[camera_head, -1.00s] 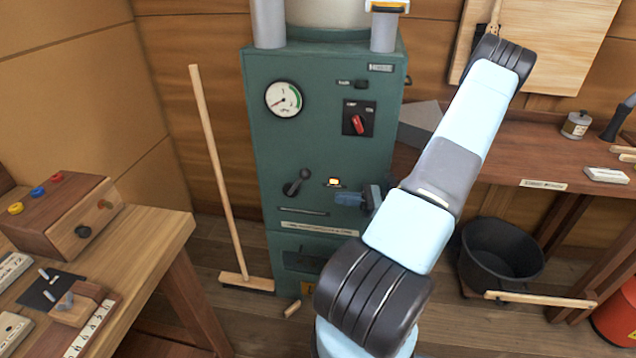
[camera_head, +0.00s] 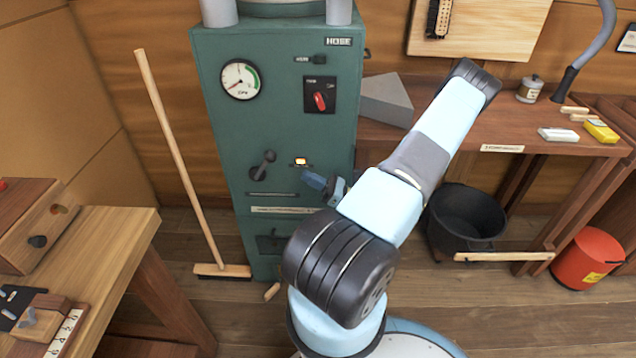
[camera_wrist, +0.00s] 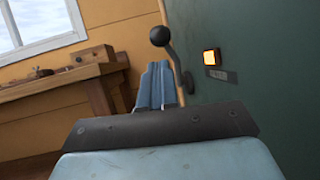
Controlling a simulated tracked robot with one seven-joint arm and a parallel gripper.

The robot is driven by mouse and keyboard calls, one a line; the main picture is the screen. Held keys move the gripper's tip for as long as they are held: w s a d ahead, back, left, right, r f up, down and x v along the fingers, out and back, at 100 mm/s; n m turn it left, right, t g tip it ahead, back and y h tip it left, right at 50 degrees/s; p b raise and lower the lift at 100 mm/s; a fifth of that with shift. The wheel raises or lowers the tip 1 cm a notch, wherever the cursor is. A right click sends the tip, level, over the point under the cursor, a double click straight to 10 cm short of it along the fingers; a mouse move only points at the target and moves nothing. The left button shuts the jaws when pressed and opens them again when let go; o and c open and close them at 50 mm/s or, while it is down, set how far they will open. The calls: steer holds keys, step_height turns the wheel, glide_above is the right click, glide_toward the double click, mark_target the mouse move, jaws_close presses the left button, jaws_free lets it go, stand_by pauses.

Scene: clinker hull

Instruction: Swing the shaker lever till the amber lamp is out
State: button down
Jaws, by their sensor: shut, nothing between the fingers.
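The shaker lever (camera_head: 264,165) is a dark crank with a round knob on the front of the green cabinet (camera_head: 230,130). The amber lamp (camera_head: 300,161) glows just right of it. In the wrist view the lever (camera_wrist: 172,55) stands out from the cabinet with its ball knob up, and the lamp (camera_wrist: 211,58) is lit above a small label. My gripper (camera_head: 307,178) is right of the lever and just below the lamp. In the wrist view my gripper (camera_wrist: 157,82) is shut and empty, its fingers left of the lever's arm; I cannot tell whether they touch.
A gauge (camera_head: 240,79) and a red rotary switch (camera_head: 320,101) sit higher on the cabinet. A broom (camera_head: 180,165) leans at its left. A wooden bench (camera_head: 110,230) stands front left. A black bucket (camera_head: 466,215) and a red bin (camera_head: 588,258) stand at the right.

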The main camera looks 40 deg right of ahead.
steer(key=x, duration=0.8)
steer(key=shift+w+a, duration=0.2)
steer(key=shift+w, duration=0.1)
steer(key=shift+r, duration=0.1)
steer(key=shift+d+r, duration=0.1)
steer(key=shift+d, duration=0.05)
